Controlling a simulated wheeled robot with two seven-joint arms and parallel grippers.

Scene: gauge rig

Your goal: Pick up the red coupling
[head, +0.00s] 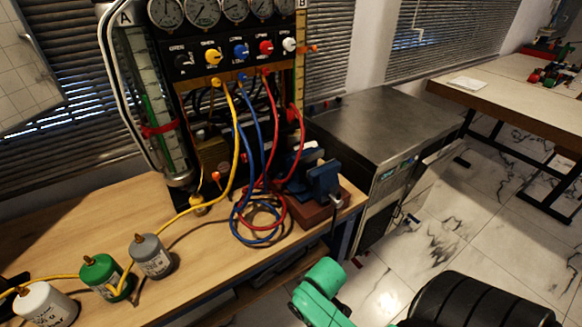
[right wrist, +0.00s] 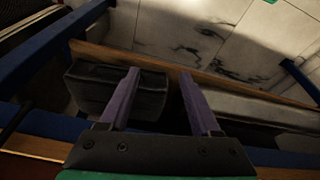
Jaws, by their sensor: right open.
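A small red fitting (head: 292,114), which looks like the red coupling, sits at the right side of the gauge rig by the upper part of a red hose (head: 300,150). It is small, and I cannot tell exactly how it is attached. My right arm (head: 320,285) shows as a green link at the bottom of the head view, below and right of the bench; its fingers are not visible there. In the right wrist view, my right gripper (right wrist: 160,75) has two purple fingers spread apart with nothing between them. The coupling is not seen in that view. My left gripper is not in view.
Blue and yellow hoses (head: 234,130) hang from the panel, with coils on the bench (head: 195,255). A blue vise (head: 322,180) stands at its right end. Several canisters (head: 152,257) stand at left. A metal cabinet (head: 380,120) is beside the bench. A dark block (right wrist: 90,90) lies beyond my fingers.

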